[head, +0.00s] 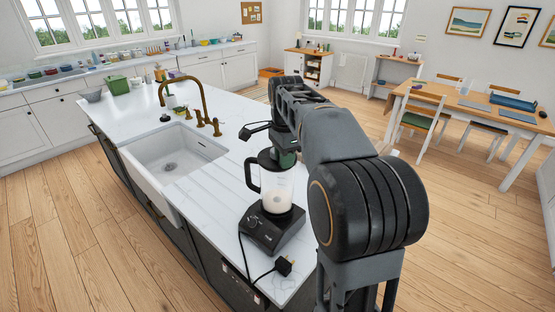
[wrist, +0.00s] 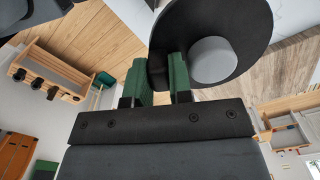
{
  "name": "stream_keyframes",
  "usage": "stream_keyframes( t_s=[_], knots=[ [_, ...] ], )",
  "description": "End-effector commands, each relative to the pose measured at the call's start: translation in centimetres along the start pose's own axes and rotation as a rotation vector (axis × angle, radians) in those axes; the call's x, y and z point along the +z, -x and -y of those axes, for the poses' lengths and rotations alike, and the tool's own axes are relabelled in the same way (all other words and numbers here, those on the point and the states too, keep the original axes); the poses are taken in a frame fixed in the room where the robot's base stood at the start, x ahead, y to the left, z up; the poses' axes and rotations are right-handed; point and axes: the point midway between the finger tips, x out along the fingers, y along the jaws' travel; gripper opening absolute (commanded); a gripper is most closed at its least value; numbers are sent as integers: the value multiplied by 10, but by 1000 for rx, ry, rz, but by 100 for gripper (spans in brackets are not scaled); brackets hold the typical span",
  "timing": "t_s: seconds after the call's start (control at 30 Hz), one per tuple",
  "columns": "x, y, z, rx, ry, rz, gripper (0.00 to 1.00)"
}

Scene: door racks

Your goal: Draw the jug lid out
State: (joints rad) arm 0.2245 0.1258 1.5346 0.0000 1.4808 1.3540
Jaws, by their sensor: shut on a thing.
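The jug lid (wrist: 190,25) is a black disc with a grey round knob (wrist: 212,61); it shows large in the wrist view, its top cut off by the picture edge. My gripper (wrist: 163,75) has green fingers, shut on the lid near its rim. In the head view my gripper (head: 287,158) is close to the top of a clear jug (head: 277,192) with a black handle. The jug stands upright on a black blender base (head: 272,232). In the head view I cannot tell the lid clearly from the jug's dark top.
The white island worktop (head: 222,113) holds a sink (head: 172,158) with a brass tap (head: 205,100) to the left of the jug. A cable with a plug (head: 284,266) lies near the front edge. A dining table (head: 430,98) stands far right.

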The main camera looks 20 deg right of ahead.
Motion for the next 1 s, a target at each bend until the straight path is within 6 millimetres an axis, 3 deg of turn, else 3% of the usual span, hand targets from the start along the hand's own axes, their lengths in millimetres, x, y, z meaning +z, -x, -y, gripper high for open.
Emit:
stream_keyframes(
  t_s=[1.0],
  knots=[
    [0,45,0,0,0,0,0]
  ],
)
